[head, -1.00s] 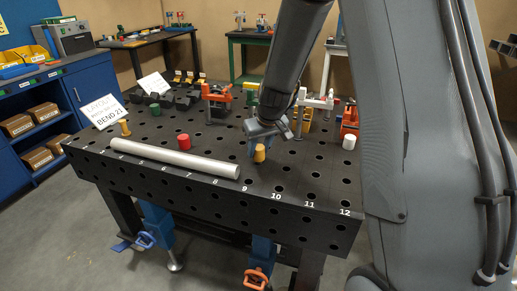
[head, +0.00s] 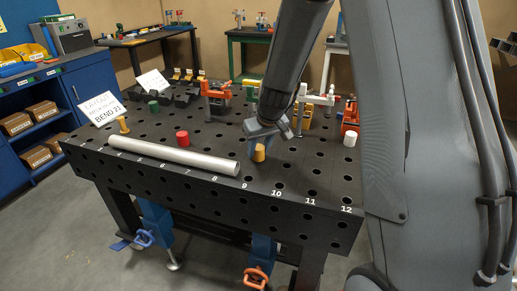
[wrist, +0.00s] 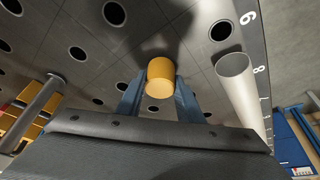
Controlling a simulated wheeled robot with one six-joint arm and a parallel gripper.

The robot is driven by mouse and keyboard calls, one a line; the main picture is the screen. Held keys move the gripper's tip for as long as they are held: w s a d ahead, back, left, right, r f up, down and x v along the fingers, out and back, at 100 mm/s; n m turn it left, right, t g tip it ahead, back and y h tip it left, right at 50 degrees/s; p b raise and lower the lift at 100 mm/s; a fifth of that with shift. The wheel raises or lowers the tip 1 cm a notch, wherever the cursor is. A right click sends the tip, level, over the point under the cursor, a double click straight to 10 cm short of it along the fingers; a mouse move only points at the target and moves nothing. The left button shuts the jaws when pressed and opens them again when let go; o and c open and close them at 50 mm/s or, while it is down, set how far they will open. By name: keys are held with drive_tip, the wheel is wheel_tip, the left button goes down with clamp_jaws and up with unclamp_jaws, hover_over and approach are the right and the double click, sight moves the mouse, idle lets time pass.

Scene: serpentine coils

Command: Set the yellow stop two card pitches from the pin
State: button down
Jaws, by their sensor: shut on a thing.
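The yellow stop (head: 259,153) is a short cylinder between the two blue fingers of my gripper (head: 262,139). It stands over the front part of the black holed table, behind the numbers 9 and 10. In the wrist view the yellow stop (wrist: 160,77) sits between the fingertips, with my gripper (wrist: 158,92) shut on it. Its lower end is hidden, so I cannot tell whether it is in a hole. A tan pin (head: 123,125) stands at the table's left, behind the tube's left end. A red cylinder (head: 182,138) stands behind the tube.
A silver tube (head: 175,156) lies along the numbered front edge, left of my gripper. A green cylinder (head: 154,108), a white cylinder (head: 350,139) and orange clamps (head: 217,95) stand farther back or right. A "BEND 21" card (head: 102,108) stands at the left. Open holes surround the stop.

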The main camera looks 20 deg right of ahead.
drive_tip(key=shift+f, duration=0.25)
drive_tip(key=c, duration=1.2)
unclamp_jaws()
drive_tip(key=shift+o, duration=0.2)
drive_tip(key=a+b+v, duration=0.1)
drive_tip(key=v, duration=0.6)
drive_tip(key=s+f+m+g, duration=0.1)
drive_tip(key=s+g, duration=0.1)
drive_tip(key=s, duration=1)
drive_tip(key=s+f+m+g, duration=0.1)
drive_tip(key=s+f+g, duration=0.1)
drive_tip(key=s, duration=1)
drive_tip(key=shift+d+f+h, duration=0.25)
drive_tip(key=shift+f+h, duration=0.05)
drive_tip(key=shift+h, duration=0.1)
drive_tip(key=shift+s, duration=0.15)
